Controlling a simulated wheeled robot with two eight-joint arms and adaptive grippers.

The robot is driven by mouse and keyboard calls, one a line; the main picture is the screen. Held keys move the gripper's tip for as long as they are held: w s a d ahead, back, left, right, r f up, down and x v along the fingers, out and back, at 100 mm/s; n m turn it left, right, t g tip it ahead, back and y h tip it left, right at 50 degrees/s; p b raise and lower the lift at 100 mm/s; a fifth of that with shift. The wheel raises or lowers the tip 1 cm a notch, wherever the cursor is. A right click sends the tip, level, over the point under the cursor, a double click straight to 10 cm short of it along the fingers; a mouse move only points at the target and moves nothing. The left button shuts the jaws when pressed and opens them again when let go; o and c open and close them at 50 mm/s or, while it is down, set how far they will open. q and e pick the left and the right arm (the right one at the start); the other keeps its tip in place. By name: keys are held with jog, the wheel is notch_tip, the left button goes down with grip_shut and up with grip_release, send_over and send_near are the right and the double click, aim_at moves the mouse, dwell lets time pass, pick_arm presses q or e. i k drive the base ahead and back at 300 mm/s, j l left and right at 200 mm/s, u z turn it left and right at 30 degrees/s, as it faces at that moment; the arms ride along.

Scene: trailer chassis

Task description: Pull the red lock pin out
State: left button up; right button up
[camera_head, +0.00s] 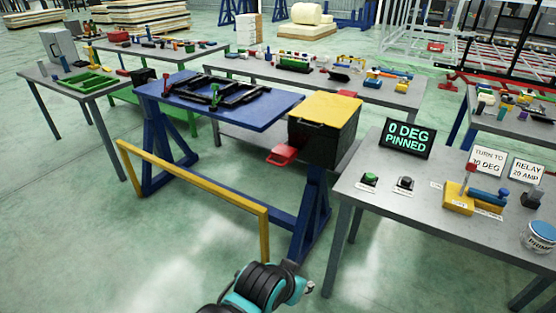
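A red loop-shaped handle (282,154), which looks like the red lock pin, sticks out at the near right side of the blue tilt stand (232,109), just left of a black box with a yellow lid. Any shaft behind the handle is hidden. A black chassis frame (222,94) lies on the stand's blue top. A sign (406,139) on the right table reads "0 DEG PINNED". A teal and black part of my own arm shows at the bottom middle, well below the handle and apart from it. I can make out neither gripper's fingers.
The black box with the yellow lid (325,111) stands right of the handle. A yellow rail (190,184) runs low across the stand's front. The right table (370,205) carries buttons, signs and a yellow block (458,205) with a red lever. The floor before the stand is clear.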

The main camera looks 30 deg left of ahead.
aim_at(284, 153)
jog(key=i+j, duration=0.15)
jog(key=j, duration=0.3)
jog(key=i+j, duration=0.1)
jog(key=j, duration=0.35)
jog(key=i+j, duration=0.15)
jog(key=j, duration=0.25)
jog(key=i+j, duration=0.15)
jog(key=j, duration=0.3)
jog(key=i+j, duration=0.15)
jog(key=j, duration=0.3)
jog(key=i+j, duration=0.1)
jog(key=j, duration=0.35)
jog(key=i+j, duration=0.15)
jog(key=j, duration=0.3)
jog(key=i+j, duration=0.15)
jog(key=j, duration=0.3)
jog(key=l+z, duration=0.05)
